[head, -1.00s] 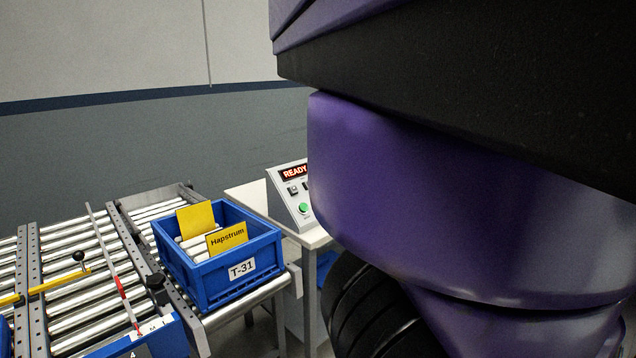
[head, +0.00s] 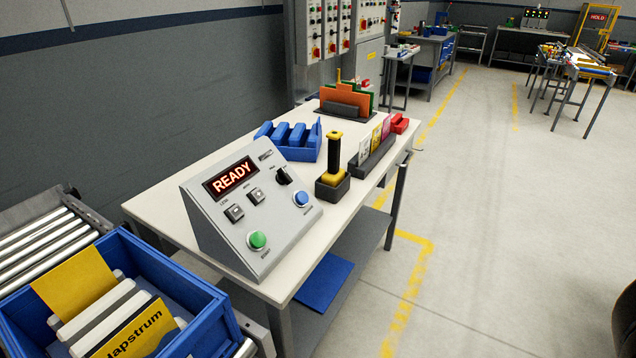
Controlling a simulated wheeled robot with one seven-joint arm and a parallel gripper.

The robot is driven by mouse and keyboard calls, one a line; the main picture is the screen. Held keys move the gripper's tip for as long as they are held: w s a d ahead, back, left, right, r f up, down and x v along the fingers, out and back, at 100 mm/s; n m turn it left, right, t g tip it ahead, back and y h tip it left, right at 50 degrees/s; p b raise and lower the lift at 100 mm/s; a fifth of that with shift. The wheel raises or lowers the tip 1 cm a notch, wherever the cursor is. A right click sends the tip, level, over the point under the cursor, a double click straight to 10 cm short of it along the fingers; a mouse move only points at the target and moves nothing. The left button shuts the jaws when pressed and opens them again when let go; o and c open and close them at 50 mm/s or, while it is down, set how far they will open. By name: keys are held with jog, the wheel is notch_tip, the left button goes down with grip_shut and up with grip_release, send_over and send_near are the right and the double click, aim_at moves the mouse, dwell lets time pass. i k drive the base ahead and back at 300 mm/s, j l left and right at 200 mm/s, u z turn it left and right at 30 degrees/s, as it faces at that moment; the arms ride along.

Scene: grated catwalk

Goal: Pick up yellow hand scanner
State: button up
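The yellow hand scanner (head: 334,157) stands upright in a dark holder (head: 332,188) on the white table (head: 180,178), right of the console.
A grey console (head: 252,208) reading READY stands at the table's near end. Blue bins (head: 290,140) and a card rack (head: 372,157) flank the scanner. A blue crate (head: 205,318) sits at the lower left. The floor right of the table is open.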

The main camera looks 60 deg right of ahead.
aim_at(335, 175)
jog(key=z, duration=1.05)
jog(key=u, duration=2.3)
jog(key=k+l+z, duration=0.1)
jog(key=l+z, duration=1.15)
jog(key=l, duration=0.1)
